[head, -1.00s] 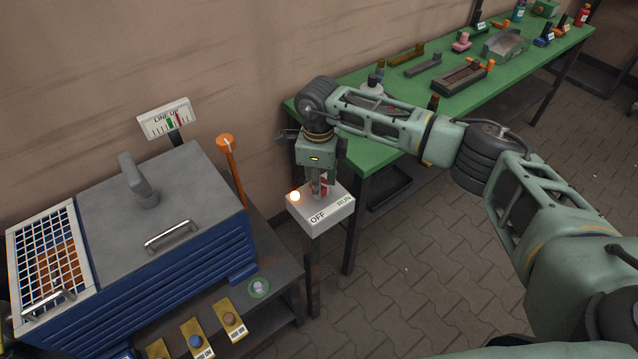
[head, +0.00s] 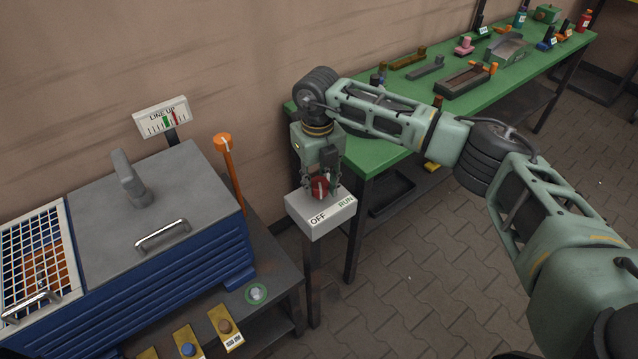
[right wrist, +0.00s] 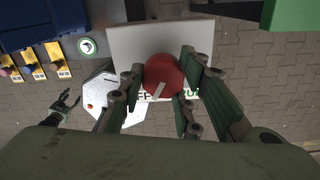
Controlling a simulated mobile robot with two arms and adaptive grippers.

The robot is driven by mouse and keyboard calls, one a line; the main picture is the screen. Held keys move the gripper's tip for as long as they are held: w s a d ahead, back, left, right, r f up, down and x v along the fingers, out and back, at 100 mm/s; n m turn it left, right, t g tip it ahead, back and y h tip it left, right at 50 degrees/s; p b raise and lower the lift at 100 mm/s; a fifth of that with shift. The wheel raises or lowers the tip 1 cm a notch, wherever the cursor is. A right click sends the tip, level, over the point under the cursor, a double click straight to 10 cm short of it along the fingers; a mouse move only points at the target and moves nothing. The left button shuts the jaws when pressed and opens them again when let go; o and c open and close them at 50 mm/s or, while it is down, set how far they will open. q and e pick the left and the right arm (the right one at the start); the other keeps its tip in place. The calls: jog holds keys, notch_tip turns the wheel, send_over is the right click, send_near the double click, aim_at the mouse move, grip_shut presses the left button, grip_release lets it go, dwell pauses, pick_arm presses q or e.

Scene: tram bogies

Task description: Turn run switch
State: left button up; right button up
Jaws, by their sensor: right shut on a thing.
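The run switch is a white box (head: 330,219) on a post, marked OFF (head: 317,219) at left and RUN (head: 346,202) at right, with a red knob (head: 319,186) on top. My right gripper (head: 319,188) points down and is shut on the knob. In the right wrist view the fingers (right wrist: 162,85) flank the red knob (right wrist: 163,73). The knob's white line points toward the label edge, between the two words, which the fingers partly cover. My left gripper (right wrist: 67,103) seems to show small at the left of the right wrist view, open and empty; it is outside the head view.
A blue machine with a grey lid (head: 155,205) stands at left, with an orange-topped lever (head: 227,160) and a LINE UP gauge (head: 162,117). A green bench (head: 400,150) with several parts runs behind my right arm. The paved floor at right is clear.

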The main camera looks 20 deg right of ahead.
aim_at(315, 183)
jog(key=shift+a+m+b, duration=0.25)
jog(key=shift+m+b, duration=0.05)
jog(key=shift+m, duration=1.2)
jog(key=o, duration=1.1)
jog(key=shift+w+a, duration=0.15)
jog(key=shift+c, duration=0.2)
jog(key=shift+d+r, duration=0.2)
jog(key=shift+r, duration=0.15)
notch_tip(315, 183, up, 11)
jog(key=shift+a+r, duration=0.15)
